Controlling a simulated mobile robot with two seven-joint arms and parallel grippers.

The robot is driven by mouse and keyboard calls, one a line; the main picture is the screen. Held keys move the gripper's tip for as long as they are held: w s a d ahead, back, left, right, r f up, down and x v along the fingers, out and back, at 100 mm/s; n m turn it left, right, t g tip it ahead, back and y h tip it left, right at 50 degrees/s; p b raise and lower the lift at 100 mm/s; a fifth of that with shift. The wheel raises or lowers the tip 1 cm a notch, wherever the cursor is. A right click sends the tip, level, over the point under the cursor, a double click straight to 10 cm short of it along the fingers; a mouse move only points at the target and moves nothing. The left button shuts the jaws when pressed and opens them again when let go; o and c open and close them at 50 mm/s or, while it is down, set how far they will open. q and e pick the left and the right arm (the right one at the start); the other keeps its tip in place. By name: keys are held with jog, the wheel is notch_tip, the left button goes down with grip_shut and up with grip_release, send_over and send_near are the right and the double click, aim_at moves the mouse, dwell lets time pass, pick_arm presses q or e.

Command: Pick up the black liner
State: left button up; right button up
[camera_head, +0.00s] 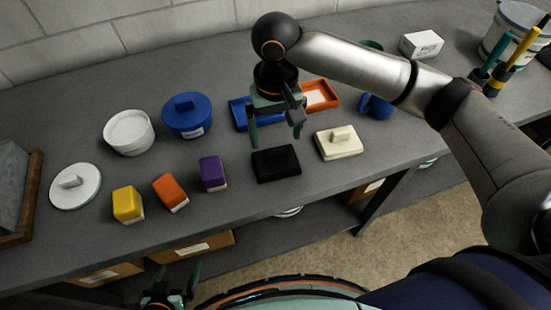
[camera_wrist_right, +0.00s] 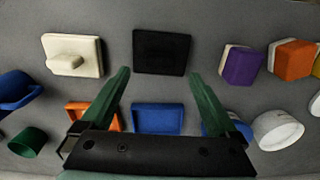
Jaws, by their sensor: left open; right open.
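The black liner (camera_head: 276,164) is a flat dark rectangle lying on the grey bench near its front edge. In the right wrist view the liner (camera_wrist_right: 161,51) lies flat just beyond my fingertips, roughly centred between them. My right gripper (camera_head: 276,142) is open and empty, above the bench just behind the liner, its green fingers pointing down. It also shows in the right wrist view (camera_wrist_right: 157,80) with its fingers spread apart. My left gripper (camera_head: 176,296) is low at the bottom edge of the head view, in front of the bench, open and away from the liner.
A cream lid with a knob (camera_head: 339,142) lies close right of the liner. A purple block (camera_head: 213,173) stands to its left, with orange (camera_head: 170,192) and yellow (camera_head: 128,204) blocks further left. Blue (camera_head: 238,114) and orange (camera_head: 320,95) trays sit behind.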

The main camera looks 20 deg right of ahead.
aim_at(276, 151)
notch_tip(276, 151, down, 7)
jog(key=shift+s+r, duration=0.1)
dwell(0.3)
jog(key=c, duration=1.5)
jog(key=shift+o, duration=0.2)
jog(key=shift+r, duration=0.1)
